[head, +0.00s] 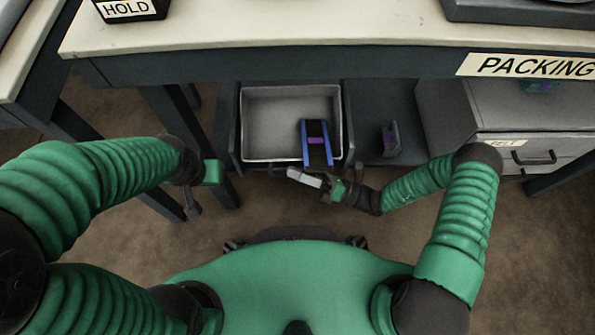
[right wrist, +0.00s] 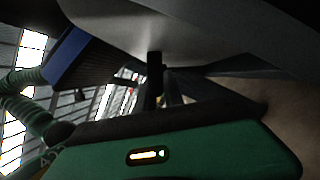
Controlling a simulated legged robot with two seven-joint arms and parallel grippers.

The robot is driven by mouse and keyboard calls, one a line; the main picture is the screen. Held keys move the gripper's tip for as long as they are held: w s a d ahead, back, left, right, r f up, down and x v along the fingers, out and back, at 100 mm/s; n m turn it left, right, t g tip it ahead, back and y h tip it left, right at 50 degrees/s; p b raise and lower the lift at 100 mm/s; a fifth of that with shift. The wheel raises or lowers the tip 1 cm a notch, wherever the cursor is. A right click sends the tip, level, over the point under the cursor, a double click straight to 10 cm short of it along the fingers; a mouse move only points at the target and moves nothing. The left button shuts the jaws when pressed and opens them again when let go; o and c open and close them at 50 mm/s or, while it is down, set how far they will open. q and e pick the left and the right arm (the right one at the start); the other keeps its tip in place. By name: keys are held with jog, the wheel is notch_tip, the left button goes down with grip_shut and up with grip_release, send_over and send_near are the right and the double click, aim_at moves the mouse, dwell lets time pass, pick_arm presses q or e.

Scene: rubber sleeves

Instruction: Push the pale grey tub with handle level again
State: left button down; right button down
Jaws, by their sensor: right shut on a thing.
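The pale grey tub (head: 270,122) sits in a dark bay under the packing bench, its open top towards me. Whether it is level or tilted I cannot tell. A blue frame with a purple middle (head: 316,142) lies at its right side, over the front rim. My right gripper (head: 318,183) is at the tub's front and shut on a pale bar (head: 303,178), which looks like the tub's handle. The right wrist view shows a pale surface (right wrist: 180,30), likely the tub, close above the gripper. My left gripper (head: 192,205) hangs empty at the left; its jaw gap is unclear.
The bench top (head: 270,25) overhangs the bay. A small dark grey bracket (head: 390,138) stands on the shelf right of the tub. A grey drawer unit (head: 520,150) is farther right. Dark table legs (head: 185,130) stand at the left. The floor in front is clear.

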jog(key=shift+w+d, duration=0.1)
jog(key=shift+w, duration=0.15)
dwell(0.5)
jog(key=shift+r, duration=0.1)
notch_tip(320, 180, up, 4)
jog(key=m+p, duration=0.2)
jog(key=p, duration=0.2)
jog(key=m+h+p, duration=0.1)
jog(key=m+p, duration=0.1)
jog(key=p, duration=0.3)
jog(key=shift+w+r+t+h, duration=0.1)
jog(key=shift+r+t+h, duration=0.05)
jog(key=shift+t+h, duration=0.2)
jog(key=shift+w+m+p, duration=0.15)
jog(key=shift+m+p, duration=0.15)
jog(key=shift+p, duration=0.1)
jog(key=c, duration=1.5)
grip_release()
jog(key=shift+o, duration=0.2)
